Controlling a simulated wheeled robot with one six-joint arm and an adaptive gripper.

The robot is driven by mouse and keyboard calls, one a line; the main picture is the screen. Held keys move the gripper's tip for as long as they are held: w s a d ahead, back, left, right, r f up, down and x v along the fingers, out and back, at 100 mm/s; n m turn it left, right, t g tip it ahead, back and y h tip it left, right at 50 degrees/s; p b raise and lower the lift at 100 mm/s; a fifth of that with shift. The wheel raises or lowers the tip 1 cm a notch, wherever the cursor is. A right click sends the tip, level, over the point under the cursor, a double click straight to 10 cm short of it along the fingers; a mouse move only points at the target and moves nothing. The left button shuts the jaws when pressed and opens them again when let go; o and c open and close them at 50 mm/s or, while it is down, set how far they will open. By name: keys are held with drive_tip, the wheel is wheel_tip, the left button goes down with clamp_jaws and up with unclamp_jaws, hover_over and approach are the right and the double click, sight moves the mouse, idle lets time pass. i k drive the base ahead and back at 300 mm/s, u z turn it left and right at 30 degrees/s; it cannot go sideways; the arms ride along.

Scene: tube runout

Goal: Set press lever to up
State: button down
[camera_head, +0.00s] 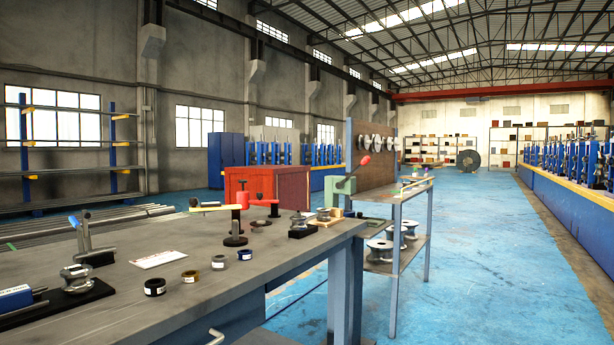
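A green press (344,186) stands at the far right end of the grey workbench (200,308). Its lever (356,170) slants up and to the right and ends in a red knob (365,160). The press is small in this view, and its lower part is partly lost among the things around it. My gripper is not in view, so its state and its distance from the lever do not show.
On the bench are a lever fixture (84,240), a roller on a black base (77,279), several small rings (190,277), a white card (158,259) and a red-armed device (236,214). A blue-grey rack (397,235) stands beyond. Blue floor (485,270) is open at right.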

sight(340, 185)
drive_tip(key=z, duration=0.1)
drive_tip(key=i, duration=2.4)
drive_tip(key=z, duration=0.3)
